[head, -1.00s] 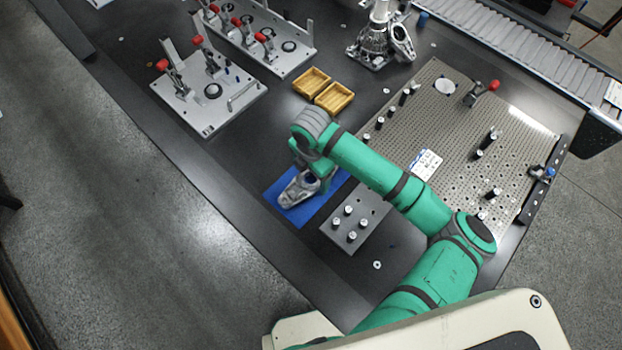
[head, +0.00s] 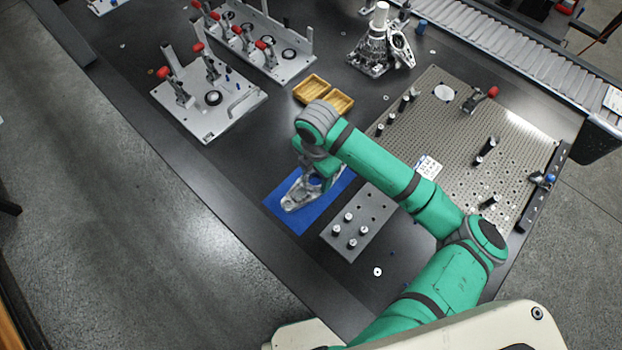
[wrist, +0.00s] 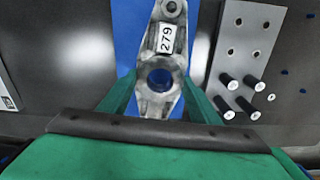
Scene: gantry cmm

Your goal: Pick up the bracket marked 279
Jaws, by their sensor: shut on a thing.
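The bracket marked 279 (wrist: 152,72) is a grey metal part with a round bore and a white label reading 279. My gripper (wrist: 160,92) is shut on it, with one green finger on each side of the bored end. In the head view the bracket (head: 298,194) is over the blue mat (head: 292,218), its narrow end pointing to the lower left. My gripper (head: 324,180) covers its other end. I cannot tell whether the bracket is clear of the mat or touching it.
A grey plate with several dark pegs (head: 374,205) is close at right of the mat. Wooden trays (head: 311,88), clamp fixtures (head: 208,118) and another metal casting (head: 372,58) stand farther back. A perforated plate (head: 455,130) fills the right side.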

